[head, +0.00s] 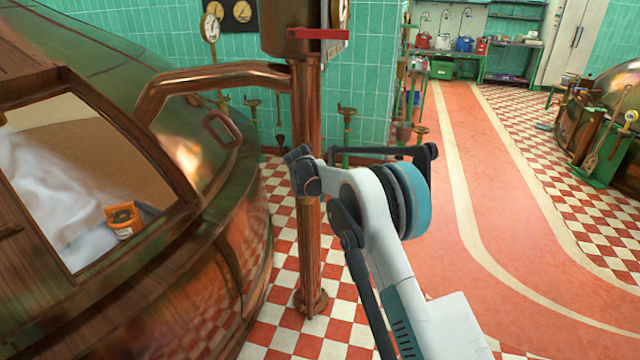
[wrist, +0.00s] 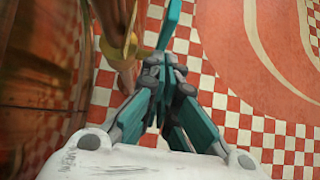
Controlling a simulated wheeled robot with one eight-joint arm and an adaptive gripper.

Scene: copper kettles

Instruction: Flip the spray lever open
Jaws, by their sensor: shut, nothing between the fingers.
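A red lever (head: 320,34) sticks out sideways, nearly level, from the copper housing (head: 288,30) at the top of an upright copper pipe (head: 309,235). It looks like the spray lever. My gripper (wrist: 161,62) shows in the wrist view with its teal and dark fingers drawn together and nothing visible held. It points down toward the checkered floor, beside a copper pipe with a brass ring (wrist: 120,50). In the head view my arm stands in front of the upright pipe, below the red lever, and the fingers are not clear there. The lever cannot be made out in the wrist view.
A large copper kettle (head: 215,250) with an open hatch fills the left; an orange item (head: 123,216) shows inside it. A bent copper pipe (head: 215,78) joins the upright pipe. Gauges (head: 210,28) hang on the tiled wall. The red floor lane (head: 500,220) at right is clear.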

